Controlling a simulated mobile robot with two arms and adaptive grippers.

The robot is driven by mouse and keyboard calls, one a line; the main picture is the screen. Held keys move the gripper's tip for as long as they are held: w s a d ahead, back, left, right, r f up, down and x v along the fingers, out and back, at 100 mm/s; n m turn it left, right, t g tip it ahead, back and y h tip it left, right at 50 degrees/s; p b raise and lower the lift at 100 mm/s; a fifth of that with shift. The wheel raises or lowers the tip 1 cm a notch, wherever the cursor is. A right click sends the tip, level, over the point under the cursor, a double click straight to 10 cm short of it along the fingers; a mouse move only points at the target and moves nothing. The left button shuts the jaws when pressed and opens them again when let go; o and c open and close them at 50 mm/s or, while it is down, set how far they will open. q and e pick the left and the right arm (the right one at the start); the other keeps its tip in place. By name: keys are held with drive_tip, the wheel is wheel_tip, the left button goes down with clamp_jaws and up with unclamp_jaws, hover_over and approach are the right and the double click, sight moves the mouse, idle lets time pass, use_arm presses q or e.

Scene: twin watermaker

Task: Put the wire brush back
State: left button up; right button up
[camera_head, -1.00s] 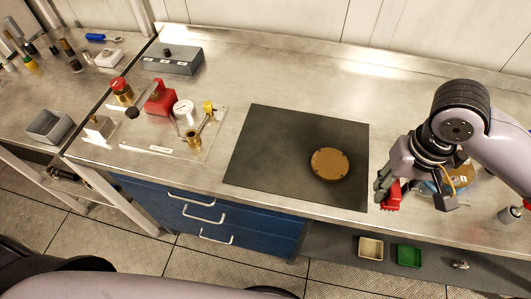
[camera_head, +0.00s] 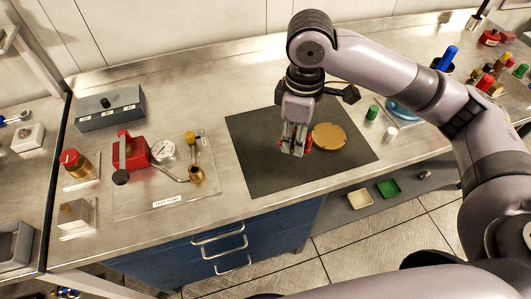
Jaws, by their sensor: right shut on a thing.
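My right gripper (camera_head: 294,140) is over the dark mat (camera_head: 258,172), just left of a round tan disc (camera_head: 328,137). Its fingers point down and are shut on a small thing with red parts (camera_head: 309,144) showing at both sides. This is probably the wire brush, but the fingers hide most of it and I cannot make out bristles. I cannot tell whether it touches the mat. My left gripper is not in view.
A test pump board (camera_head: 150,205) with a red block, gauge and brass fitting is on the left. A grey box (camera_head: 108,108) stands behind it. On the right are a green cylinder (camera_head: 373,112), a blue-handled item (camera_head: 447,57) and small coloured parts. The back middle bench is clear.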

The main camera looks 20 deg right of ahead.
drive_tip(key=w+r+n, duration=0.2)
drive_tip(key=w+n, duration=0.1)
drive_tip(key=n, duration=0.4)
wheel_tip(320, 180, up, 5)
drive_tip(key=n+b, duration=0.2)
drive_tip(key=n, duration=1.7)
hover_over(271, 152)
wheel_tip(271, 152, down, 14)
drive_tip(key=shift+s+f+p, duration=0.1)
drive_tip(key=shift+p, duration=0.35)
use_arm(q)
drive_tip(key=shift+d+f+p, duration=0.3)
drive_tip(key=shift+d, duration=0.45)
use_arm(e)
drive_tip(key=shift+f, duration=2.65)
drive_tip(key=shift+f, duration=0.1)
drive_tip(key=o, duration=1.1)
